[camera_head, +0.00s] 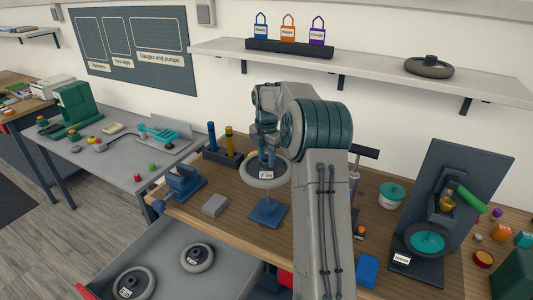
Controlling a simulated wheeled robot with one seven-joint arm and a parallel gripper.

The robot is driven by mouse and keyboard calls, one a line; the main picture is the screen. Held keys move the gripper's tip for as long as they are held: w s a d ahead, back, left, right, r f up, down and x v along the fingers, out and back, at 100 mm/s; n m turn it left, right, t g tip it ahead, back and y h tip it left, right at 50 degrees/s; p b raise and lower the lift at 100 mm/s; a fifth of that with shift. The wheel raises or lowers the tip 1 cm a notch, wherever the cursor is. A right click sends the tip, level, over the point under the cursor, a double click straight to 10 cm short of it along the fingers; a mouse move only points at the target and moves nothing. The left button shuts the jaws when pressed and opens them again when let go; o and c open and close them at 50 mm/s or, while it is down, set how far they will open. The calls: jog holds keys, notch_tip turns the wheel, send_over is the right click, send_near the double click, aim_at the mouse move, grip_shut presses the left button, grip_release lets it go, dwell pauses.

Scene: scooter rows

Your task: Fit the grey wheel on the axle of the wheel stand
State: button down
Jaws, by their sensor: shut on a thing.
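The grey wheel (248,181) has a light rim and a "7 in" tag, and lies roughly level above the workbench. My gripper (266,158) reaches down over it and is shut on it near its middle; my arm's links hide part of its right side. The wheel stand (268,212) is a blue square base on the bench, directly below the wheel in the picture. A thin upright shows between base and wheel. I cannot tell whether the wheel is around the axle or only above it.
An open grey drawer (222,262) in front holds two more tagged wheels. A blue vise (183,182) and a grey block (215,205) stand left of the stand. A dark panel fixture (465,165) stands at right. A dark wheel (429,67) lies on the shelf.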

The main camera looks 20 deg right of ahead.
aim_at(269, 170)
jog(key=shift+s+d+f+b, duration=0.1)
jog(key=shift+d+f+b, duration=0.15)
jog(key=shift+f+b, duration=0.2)
jog(key=shift+d+f+b, duration=0.2)
jog(key=shift+f+b, duration=0.2)
jog(key=shift+f, duration=0.05)
notch_tip(269, 170, down, 4)
jog(key=b, duration=0.3)
jog(key=shift+a+r, duration=0.1)
jog(key=shift+r, duration=0.05)
jog(key=shift+f+p, duration=0.3)
jog(key=shift+p, duration=0.1)
dwell(1.1)
jog(key=shift+f+b, duration=2.3)
jog(key=shift+f, duration=1.9)
jog(key=c, duration=0.9)
grip_release()
jog(key=shift+c, duration=0.2)
